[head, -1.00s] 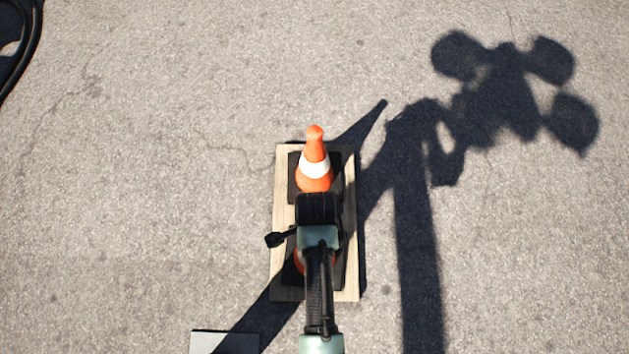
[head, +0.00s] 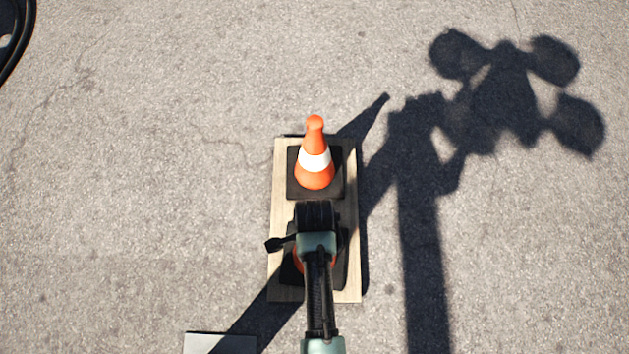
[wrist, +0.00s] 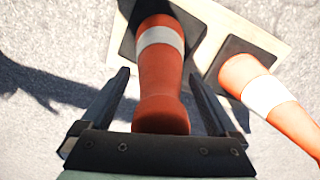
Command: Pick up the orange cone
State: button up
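Two orange cones with white bands and black square bases stand upright on a pale wooden board (head: 284,215). The far cone (head: 315,169) is fully clear in the head view and shows at the right in the wrist view (wrist: 268,94). The near cone (wrist: 160,75) is mostly hidden under my arm in the head view. In the wrist view its top lies between the two fingers of my gripper (wrist: 157,76). The fingers are spread, with gaps visible on both sides of the cone. My gripper is open and holds nothing.
Grey asphalt around the board is clear. A flat grey slab (head: 212,343) lies at the bottom left, and a black coiled hose or cable (head: 22,45) is at the top left corner. Dark shadows fall across the ground at the right.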

grip_shut()
jog(key=shift+r, duration=0.15)
dwell(0.4)
